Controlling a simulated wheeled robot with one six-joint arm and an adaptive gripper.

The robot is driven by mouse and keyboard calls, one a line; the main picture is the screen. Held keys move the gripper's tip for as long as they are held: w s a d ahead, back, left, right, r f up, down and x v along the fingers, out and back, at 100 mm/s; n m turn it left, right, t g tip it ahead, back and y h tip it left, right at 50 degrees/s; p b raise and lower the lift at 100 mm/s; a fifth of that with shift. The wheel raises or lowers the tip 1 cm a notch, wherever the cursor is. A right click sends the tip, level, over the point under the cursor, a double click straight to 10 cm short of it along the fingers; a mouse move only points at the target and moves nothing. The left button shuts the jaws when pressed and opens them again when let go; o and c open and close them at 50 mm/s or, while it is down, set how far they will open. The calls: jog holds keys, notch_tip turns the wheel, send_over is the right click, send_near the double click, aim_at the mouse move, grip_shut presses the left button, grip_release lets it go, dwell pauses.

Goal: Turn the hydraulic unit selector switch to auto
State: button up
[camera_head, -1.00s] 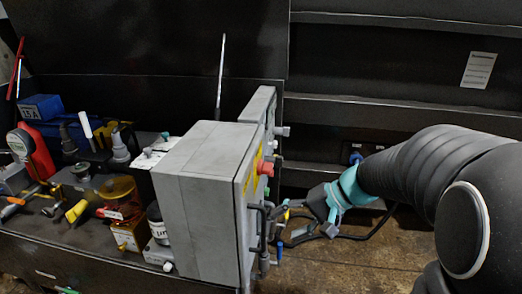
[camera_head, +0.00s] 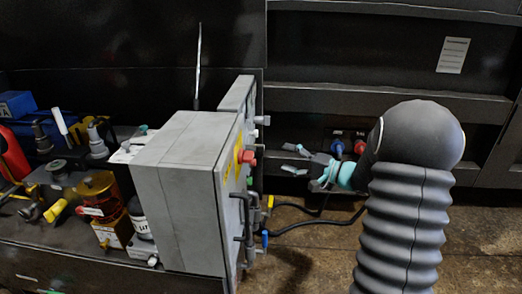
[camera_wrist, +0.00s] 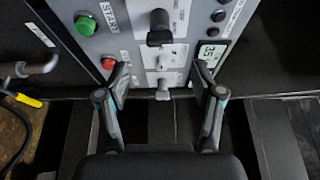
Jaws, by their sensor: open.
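The wrist view shows a grey control panel with a black selector knob (camera_wrist: 159,27) at top centre and a small metal switch (camera_wrist: 161,62) below it. Another metal switch or lever (camera_wrist: 163,90) is at the panel's lower edge. The labels are too small to read, so I cannot tell which is the hydraulic unit selector. My gripper (camera_wrist: 160,82) is open and empty, its fingers on either side of the lower switches in the picture. In the head view my gripper (camera_head: 291,160) is right of the grey boxes, apart from them, fingers pointing left.
The panel also has a green START button (camera_wrist: 85,26), a red button (camera_wrist: 108,63) and a small display (camera_wrist: 209,55). The near grey box (camera_head: 180,195) carries a red emergency button (camera_head: 247,157) and black pipes (camera_head: 246,225). Cables hang above the open floor (camera_head: 310,250).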

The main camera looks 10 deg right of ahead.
aim_at(261, 150)
jog(key=p+x, duration=0.1)
jog(key=x, duration=0.8)
jog(key=shift+w+a, duration=0.25)
jog(key=c, duration=1.2)
